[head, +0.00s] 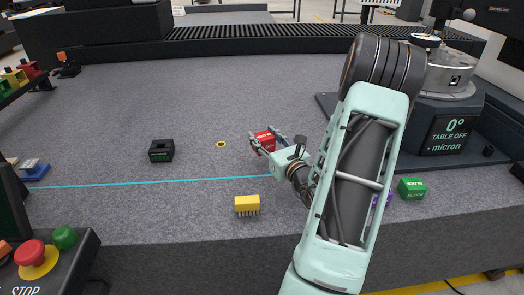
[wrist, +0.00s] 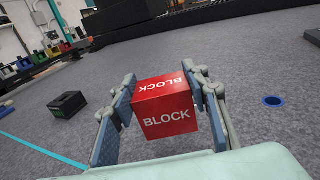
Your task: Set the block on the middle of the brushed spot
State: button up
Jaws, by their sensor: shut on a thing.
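The red block (head: 264,140), lettered BLOCK, is between the two fingers of my gripper (head: 265,143) in the head view. In the wrist view the block (wrist: 166,106) also sits between the fingers of my gripper (wrist: 168,98), which is shut on it. Its height over the grey bed (head: 110,108) is hard to tell. I cannot make out a brushed spot for certain. A small yellow ring (head: 221,144) with a dark centre lies left of my gripper. A blue-rimmed round hole (wrist: 272,101) shows right of the block in the wrist view.
A black block (head: 160,151) stands left of the yellow ring. A yellow block (head: 247,204) stands near the front, below the cyan line (head: 140,184). A green block (head: 411,188) and a partly hidden purple one are right of my arm. A round-topped device (head: 449,80) stands at right.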

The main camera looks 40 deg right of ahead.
jog(key=shift+w+d+f, duration=0.15)
jog(key=shift+w+f, duration=0.45)
jog(key=shift+f, duration=0.1)
jog(key=shift+w+f+b, duration=0.15)
jog(key=shift+f+b, duration=0.8)
jog(key=shift+f, duration=0.65)
jog(key=shift+f, duration=0.15)
jog(key=o, duration=1.6)
jog(key=shift+s, duration=0.2)
jog(key=s, duration=0.4)
jog(key=s+a+p, duration=0.1)
jog(key=s, duration=0.6)
jog(key=shift+s+a+p, duration=0.3)
jog(key=shift+a+p, duration=0.05)
jog(key=shift+a, duration=0.05)
